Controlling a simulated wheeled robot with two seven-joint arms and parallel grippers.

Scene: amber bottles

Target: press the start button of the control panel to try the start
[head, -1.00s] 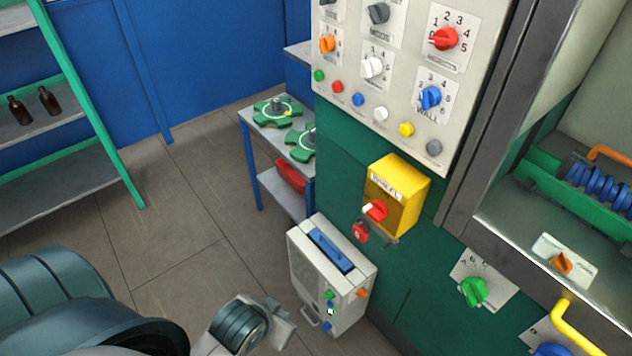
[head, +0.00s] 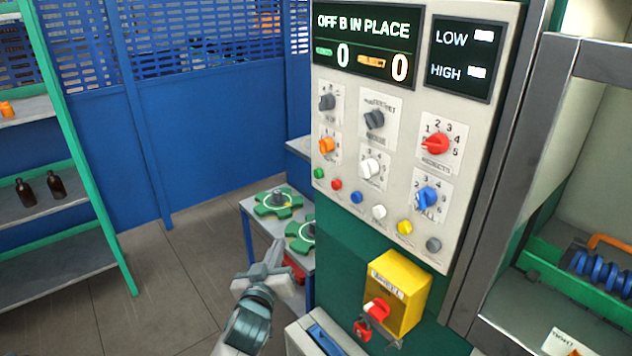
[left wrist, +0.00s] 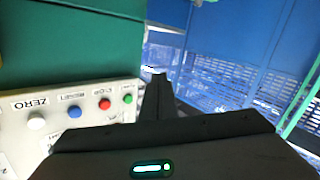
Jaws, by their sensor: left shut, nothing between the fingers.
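The control panel (head: 400,190) stands right of centre in the head view, with a row of coloured buttons below its knobs. The green button (head: 319,173) is at the row's left end, and its small label cannot be read there. In the left wrist view the green button (left wrist: 127,99) is beside the red, blue and white ones. My left gripper (head: 277,248) is shut and empty, below and left of the green button and apart from it; its fingers (left wrist: 157,76) point forward in the wrist view. My right gripper is not in view.
The panel's display (head: 366,45) reads "OFF B IN PLACE" with two zeros. A yellow box (head: 402,290) with a red switch juts out below the buttons. A small table (head: 262,228) with green parts stands behind my gripper. A shelf (head: 65,262) with brown bottles is at left.

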